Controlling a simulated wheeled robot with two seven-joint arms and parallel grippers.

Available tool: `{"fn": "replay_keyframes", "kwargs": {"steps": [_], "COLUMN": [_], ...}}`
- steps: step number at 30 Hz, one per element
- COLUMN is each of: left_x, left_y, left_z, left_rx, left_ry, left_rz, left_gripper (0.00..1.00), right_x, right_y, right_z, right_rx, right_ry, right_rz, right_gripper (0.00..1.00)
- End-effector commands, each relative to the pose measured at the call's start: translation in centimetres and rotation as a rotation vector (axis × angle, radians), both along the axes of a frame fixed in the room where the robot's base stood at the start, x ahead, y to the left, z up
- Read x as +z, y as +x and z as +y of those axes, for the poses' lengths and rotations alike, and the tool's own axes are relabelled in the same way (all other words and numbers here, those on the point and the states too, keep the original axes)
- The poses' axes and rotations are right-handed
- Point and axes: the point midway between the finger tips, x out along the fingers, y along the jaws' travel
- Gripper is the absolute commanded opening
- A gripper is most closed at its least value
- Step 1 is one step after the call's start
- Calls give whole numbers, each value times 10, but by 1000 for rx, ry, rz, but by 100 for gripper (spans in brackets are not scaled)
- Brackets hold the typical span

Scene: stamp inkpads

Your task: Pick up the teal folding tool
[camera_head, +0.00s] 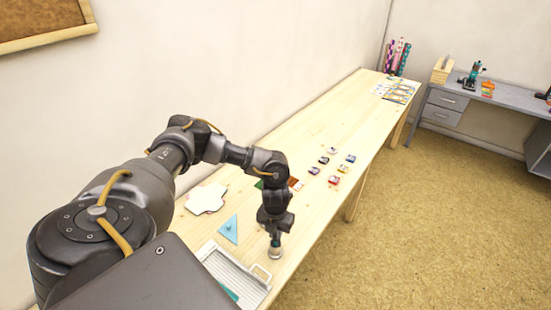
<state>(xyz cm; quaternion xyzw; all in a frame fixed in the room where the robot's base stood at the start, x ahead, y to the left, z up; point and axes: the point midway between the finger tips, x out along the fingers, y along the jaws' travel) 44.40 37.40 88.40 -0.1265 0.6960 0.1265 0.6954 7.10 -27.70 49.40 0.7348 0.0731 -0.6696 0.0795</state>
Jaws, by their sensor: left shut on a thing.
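My left gripper (275,238) points down over the table near its front edge, just right of the grey tray's upper end. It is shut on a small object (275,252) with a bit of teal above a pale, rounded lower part. The object is too small and covered to name surely. A teal strip (229,293) shows in the grey ribbed tray (256,295), partly hidden by my own body. I cannot tell which of these two is the folding tool. My right gripper is out of view.
A light-blue triangle (229,229) and white paper shapes (206,199) lie left of the gripper on the wooden table (310,217). Several small inkpads (334,180) lie farther along. Patterned sheets (398,92) and rolls (398,57) are at the far end.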

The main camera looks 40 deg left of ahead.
Motion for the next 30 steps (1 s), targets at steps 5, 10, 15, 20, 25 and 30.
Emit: {"fn": "replay_keyframes", "kwargs": {"steps": [5,10,15,20,25,30], "left_x": [0,9,40,71,93,101], "left_y": [0,1,2,2,1,1], "left_z": [0,0,-1,-1,0,-1], "left_rx": [0,0,-2,-3,-1,-5], "left_ry": [0,-2,-3,-2,-1,0], "left_rz": [0,-3,-6,-6,-3,-2], "left_gripper": [0,0,0,0,0,0], "right_x": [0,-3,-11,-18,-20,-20], "right_y": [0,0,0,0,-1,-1], "right_z": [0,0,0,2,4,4], "right_rx": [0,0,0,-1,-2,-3], "right_ry": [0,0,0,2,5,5], "right_rz": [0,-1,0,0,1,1], "right_gripper": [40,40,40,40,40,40]}}
